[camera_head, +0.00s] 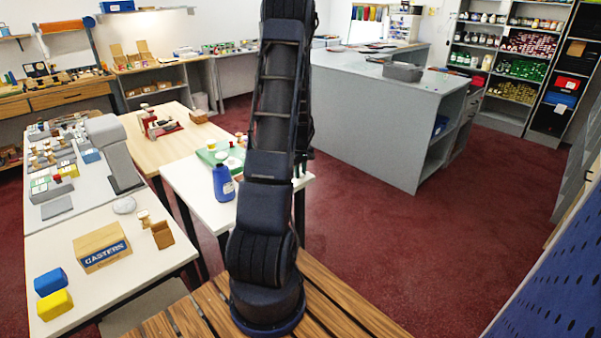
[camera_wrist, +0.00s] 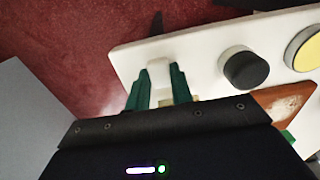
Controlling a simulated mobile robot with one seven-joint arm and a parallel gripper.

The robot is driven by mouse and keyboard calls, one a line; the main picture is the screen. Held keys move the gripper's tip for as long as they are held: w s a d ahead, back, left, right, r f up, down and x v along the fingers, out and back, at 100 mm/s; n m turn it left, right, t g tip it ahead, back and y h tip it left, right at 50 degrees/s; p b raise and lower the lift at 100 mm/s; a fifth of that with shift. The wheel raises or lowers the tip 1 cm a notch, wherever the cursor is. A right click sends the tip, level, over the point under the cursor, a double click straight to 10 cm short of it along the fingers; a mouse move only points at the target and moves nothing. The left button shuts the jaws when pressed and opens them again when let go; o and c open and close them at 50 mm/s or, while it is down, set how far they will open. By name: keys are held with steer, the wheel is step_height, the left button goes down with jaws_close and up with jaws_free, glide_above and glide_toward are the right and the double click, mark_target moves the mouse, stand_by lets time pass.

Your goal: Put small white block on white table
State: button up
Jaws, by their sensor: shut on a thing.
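My gripper (camera_wrist: 160,84) shows in the wrist view with its green fingers shut on a small white block (camera_wrist: 159,70). The block is at the fingertips, over or at the near-left edge of a white surface (camera_wrist: 205,55). I cannot tell whether it touches that surface. In the head view a white table (camera_head: 190,182) stands just left of my arm, partly hidden by it. My gripper and the block are hidden in the head view.
A black round knob-like piece (camera_wrist: 245,68) and a yellow-topped round piece (camera_wrist: 308,50) are on the white surface, right of the block. A brown piece (camera_wrist: 284,98) lies nearer. On the white table, a blue bottle (camera_head: 223,183) stands near a green tray (camera_head: 209,155).

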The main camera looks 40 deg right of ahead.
steer(key=o, duration=0.9)
steer(key=shift+f, duration=0.1)
steer(key=shift+o, duration=0.2)
step_height(320, 180, up, 12)
steer(key=w+a+r+t, duration=0.1)
steer(key=a+r, duration=0.5)
steer(key=a, duration=0.2)
steer(key=w+a+r+h, duration=0.1)
steer(key=a+r, duration=0.4)
steer(key=a, duration=0.4)
steer(key=w+a+r+t, duration=0.1)
steer(key=a+r, duration=0.5)
steer(key=a, duration=0.2)
steer(key=s+a+r+t, duration=0.1)
steer(key=s+a+r, duration=0.1)
steer(key=s+a, duration=0.5)
steer(key=s+a+r+t+y, duration=0.1)
steer(key=s+a+r, duration=0.2)
steer(key=s+a, duration=0.5)
steer(key=a, duration=0.6)
steer(key=shift+s+t, duration=0.25)
steer(key=shift+t, duration=0.05)
